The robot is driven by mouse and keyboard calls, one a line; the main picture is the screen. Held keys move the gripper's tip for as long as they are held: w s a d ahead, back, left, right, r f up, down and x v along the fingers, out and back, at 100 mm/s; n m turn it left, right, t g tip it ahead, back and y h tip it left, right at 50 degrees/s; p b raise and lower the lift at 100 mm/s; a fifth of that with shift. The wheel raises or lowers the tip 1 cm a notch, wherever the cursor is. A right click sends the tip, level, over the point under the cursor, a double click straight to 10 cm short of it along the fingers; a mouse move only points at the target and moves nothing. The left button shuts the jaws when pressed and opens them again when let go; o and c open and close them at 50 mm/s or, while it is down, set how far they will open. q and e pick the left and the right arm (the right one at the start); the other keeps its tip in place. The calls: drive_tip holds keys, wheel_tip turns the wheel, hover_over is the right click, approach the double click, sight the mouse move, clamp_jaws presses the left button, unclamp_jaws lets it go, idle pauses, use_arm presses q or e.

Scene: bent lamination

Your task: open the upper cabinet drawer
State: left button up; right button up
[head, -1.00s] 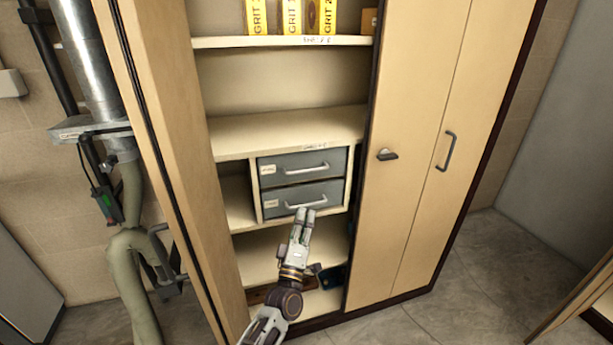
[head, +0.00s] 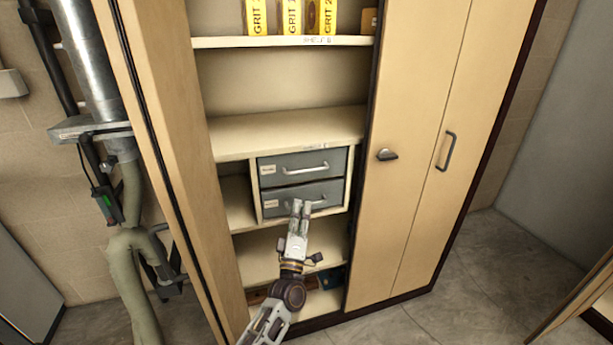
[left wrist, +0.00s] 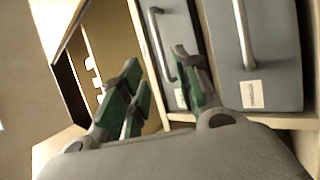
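The upper drawer (head: 302,167) is a grey front with a pale bar handle (head: 306,169), and it is closed. The lower drawer (head: 277,203) beneath it is also closed, its handle partly hidden by my fingers. My left gripper (head: 300,207) is in front of the lower drawer in the head view, below the upper handle. In the left wrist view, the gripper (left wrist: 160,65) is open and empty, with green finger pads. There the upper drawer's handle (left wrist: 160,42) appears between the fingers, apart from them as far as I can tell. My right gripper is out of view.
The drawers sit in a cream cabinet with an open folding door (head: 160,140) on the left and a closed door (head: 415,150) on the right. Yellow grit boxes (head: 291,17) stand on the upper shelf (head: 280,42). The shelf top above the drawers is clear.

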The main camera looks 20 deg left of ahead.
sight(307, 175)
use_arm(q)
drive_tip(key=shift+x, duration=6.1)
clamp_jaws()
